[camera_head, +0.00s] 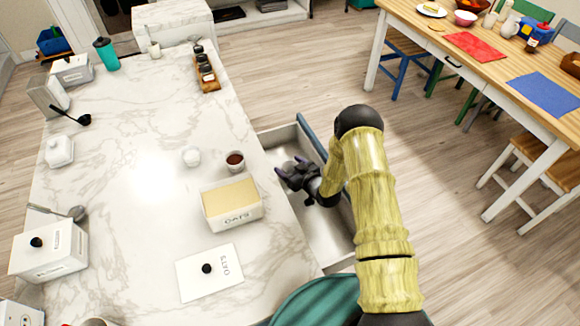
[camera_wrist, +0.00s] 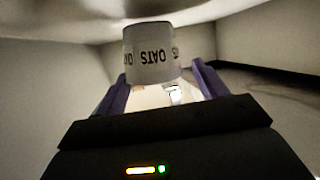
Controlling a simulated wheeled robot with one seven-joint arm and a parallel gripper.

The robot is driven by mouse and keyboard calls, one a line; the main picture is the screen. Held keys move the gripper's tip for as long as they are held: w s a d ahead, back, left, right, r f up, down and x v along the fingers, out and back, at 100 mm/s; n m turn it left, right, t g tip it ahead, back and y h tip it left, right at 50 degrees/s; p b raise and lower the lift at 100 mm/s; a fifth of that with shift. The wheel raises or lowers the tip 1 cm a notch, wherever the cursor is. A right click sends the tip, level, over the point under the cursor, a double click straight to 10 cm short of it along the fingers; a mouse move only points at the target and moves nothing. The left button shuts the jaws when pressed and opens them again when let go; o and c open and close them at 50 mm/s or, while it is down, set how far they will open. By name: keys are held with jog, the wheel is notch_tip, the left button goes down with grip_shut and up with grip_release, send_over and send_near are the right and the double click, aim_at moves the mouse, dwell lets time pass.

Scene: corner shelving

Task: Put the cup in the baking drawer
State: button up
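My gripper (camera_head: 290,173) is low over the open drawer (camera_head: 322,232) beside the counter, pointing toward the counter side. In the wrist view, a white cup-like container (camera_wrist: 151,55) with dark "OATS" lettering, upside down in the picture, is just ahead of my gripper (camera_wrist: 160,78). The purple fingers stand apart on either side of its lower part, with a gap at the right; they look open. I cannot tell if the left finger touches it. This container is not visible in the head view, hidden by my gripper or the counter edge.
Drawer walls closely surround my gripper. A wooden table (camera_head: 480,45) stands at right, with clear floor between.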

jog(key=shift+r+p, duration=0.55)
jog(key=shift+r, duration=0.05)
jog(key=v, duration=1.2)
jog(key=shift+b, duration=0.35)
